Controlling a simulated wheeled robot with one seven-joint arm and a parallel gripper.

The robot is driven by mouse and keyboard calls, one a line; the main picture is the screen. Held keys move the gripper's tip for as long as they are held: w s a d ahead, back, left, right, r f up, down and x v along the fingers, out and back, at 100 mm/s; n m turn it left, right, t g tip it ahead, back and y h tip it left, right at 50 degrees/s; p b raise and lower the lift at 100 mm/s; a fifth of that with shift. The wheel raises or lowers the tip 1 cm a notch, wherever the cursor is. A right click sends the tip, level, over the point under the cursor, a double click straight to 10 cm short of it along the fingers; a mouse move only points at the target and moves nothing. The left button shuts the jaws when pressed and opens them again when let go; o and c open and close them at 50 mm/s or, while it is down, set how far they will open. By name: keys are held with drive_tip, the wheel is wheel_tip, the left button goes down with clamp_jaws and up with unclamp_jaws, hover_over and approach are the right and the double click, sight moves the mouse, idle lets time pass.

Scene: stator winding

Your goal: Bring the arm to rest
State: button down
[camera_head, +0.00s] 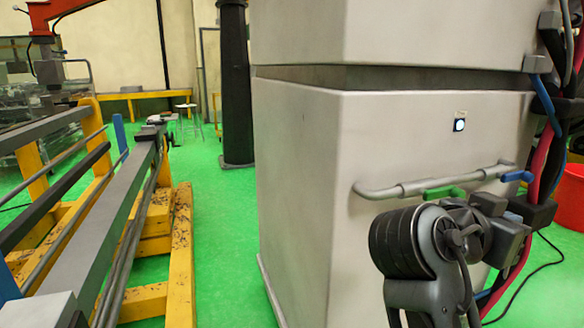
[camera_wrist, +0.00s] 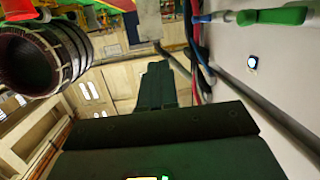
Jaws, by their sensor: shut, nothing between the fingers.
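My arm (camera_head: 425,255) is folded at the lower right in the head view, close in front of the tall grey cabinet (camera_head: 310,190). In the wrist view my gripper (camera_wrist: 157,68) points away from the camera, with its dark fingers together and nothing between them. Its dark body fills the lower middle of that view. I cannot clearly make out the fingers in the head view. The pipe rail (camera_head: 400,190) on the cabinet passes just behind and above my arm. I cannot tell the exact gap between them.
A green handle (camera_wrist: 272,16) sits near the gripper's right side. Red and blue cables (camera_head: 543,150) hang at the cabinet's right edge. A ribbed ring (camera_wrist: 45,55) shows at upper left in the wrist view. A yellow frame (camera_head: 180,255) stands left; green floor (camera_head: 220,215) between is clear.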

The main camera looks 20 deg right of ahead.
drive_tip(key=a+f+n+t+y, duration=0.4)
drive_tip(key=f+n+t, duration=0.5)
drive_tip(key=f, duration=0.4)
drive_tip(key=s+a+f+n+t+y+p, duration=0.1)
drive_tip(key=s+a+f+n+y, duration=0.4)
drive_tip(key=s+a+f+n, duration=0.25)
drive_tip(key=s+a+f+t+y, duration=0.15)
drive_tip(key=s+a+y, duration=0.35)
drive_tip(key=s, duration=0.5)
drive_tip(key=s+a+r, duration=0.1)
drive_tip(key=s+r, duration=0.1)
drive_tip(key=s, duration=0.3)
drive_tip(key=s+a+r+t+y, duration=0.1)
drive_tip(key=s+r, duration=0.2)
drive_tip(key=s, duration=0.3)
drive_tip(key=shift+s+a+r+y+p, duration=0.15)
drive_tip(key=shift+a+r+y+p, duration=0.15)
drive_tip(key=shift+a+p, duration=0.1)
drive_tip(key=shift+f+m, duration=0.1)
drive_tip(key=shift+m, duration=0.15)
idle(0.4)
